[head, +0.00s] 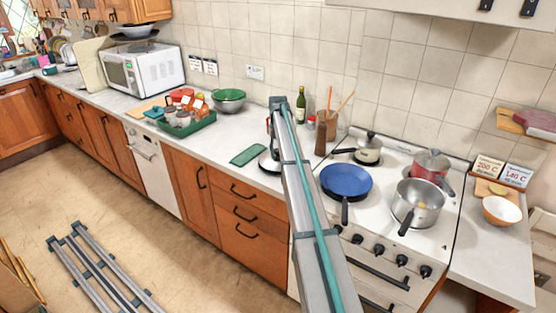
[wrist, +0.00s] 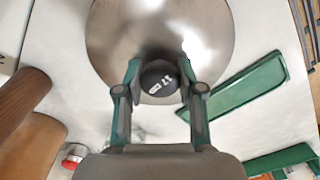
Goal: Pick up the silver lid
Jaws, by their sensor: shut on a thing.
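The silver lid (wrist: 210,30) is a round, shiny metal disc with a black knob (wrist: 160,82), at the top middle of the wrist view. My gripper (wrist: 159,76) is shut on that knob, one finger on each side. In the head view a small part of the lid (head: 268,163) shows at the counter's front, left of the stove. My arm hides the rest of it and most of my gripper there. I cannot tell whether the lid touches the counter.
A green flat board (head: 248,155) lies just left of the lid. A green tray (head: 190,123) of jars stands farther left. A wooden utensil pot (head: 326,124) and a bottle (head: 300,104) stand behind. A blue pan (head: 346,180) sits on the stove to the right.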

